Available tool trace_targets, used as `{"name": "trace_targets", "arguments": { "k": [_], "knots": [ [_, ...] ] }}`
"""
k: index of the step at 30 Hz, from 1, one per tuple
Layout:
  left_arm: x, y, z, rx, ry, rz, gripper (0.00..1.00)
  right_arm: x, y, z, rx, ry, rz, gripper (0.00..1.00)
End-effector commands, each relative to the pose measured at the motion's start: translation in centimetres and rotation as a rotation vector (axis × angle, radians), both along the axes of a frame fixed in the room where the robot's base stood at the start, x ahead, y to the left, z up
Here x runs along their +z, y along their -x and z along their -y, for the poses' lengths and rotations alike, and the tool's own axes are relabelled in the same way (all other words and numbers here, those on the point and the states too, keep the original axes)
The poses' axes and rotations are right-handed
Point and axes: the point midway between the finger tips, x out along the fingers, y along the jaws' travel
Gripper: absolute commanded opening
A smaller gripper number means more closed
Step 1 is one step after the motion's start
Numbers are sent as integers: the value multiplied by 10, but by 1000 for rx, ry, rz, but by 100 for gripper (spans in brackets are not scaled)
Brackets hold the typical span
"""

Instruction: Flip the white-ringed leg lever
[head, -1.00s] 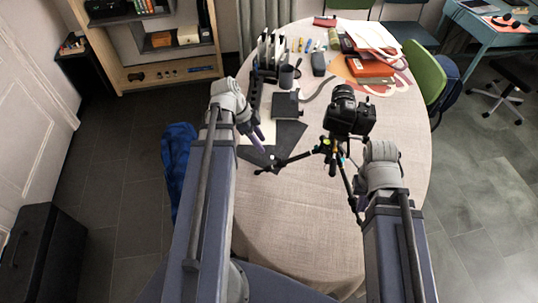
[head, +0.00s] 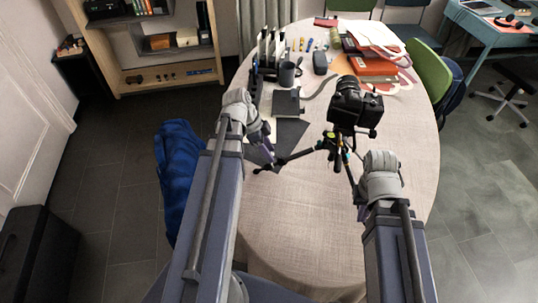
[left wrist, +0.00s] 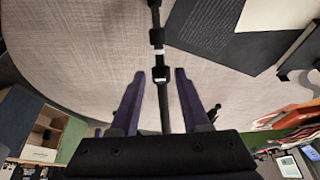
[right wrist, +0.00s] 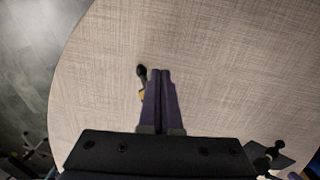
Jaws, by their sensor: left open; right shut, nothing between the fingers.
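A small black tripod (head: 333,143) stands on the round table and carries a black camera (head: 357,104). One leg (head: 300,156) reaches left. In the left wrist view a black leg (left wrist: 166,110) runs between my open fingers. It has a white ring (left wrist: 158,52) and a dark block (left wrist: 161,73) close below that, near the fingertips; whether this is the lever is unclear. My left gripper (head: 269,152) is over this leg; contact is unclear. My right gripper (right wrist: 161,72) is shut and empty, beside another leg's black foot (right wrist: 141,71). In the head view it is mostly hidden.
Dark flat sheets (head: 290,133) lie behind the left leg. A mug (head: 287,75), a rack and orange boxes (head: 372,66) stand farther back. The table's front (head: 300,230) is clear. A green chair (head: 428,72) is at the right.

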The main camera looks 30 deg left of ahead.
Motion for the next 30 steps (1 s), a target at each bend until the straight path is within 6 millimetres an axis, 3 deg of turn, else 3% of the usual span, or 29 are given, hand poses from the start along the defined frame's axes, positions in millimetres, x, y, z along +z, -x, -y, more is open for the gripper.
{"name": "trace_targets", "arguments": {
  "k": [7, 19, 30],
  "knots": [
    [0, 0, 0, 0, 0, 0, 45, 0, 0, 0, 0, 0, 0, 0],
    [0, 0, 0, 0, 0, 0, 0, 0, 0, 0, 0, 0, 0, 0],
    [0, 0, 0, 0, 0, 0, 0, 0, 0, 0, 0, 0, 0, 0]
  ]
}}
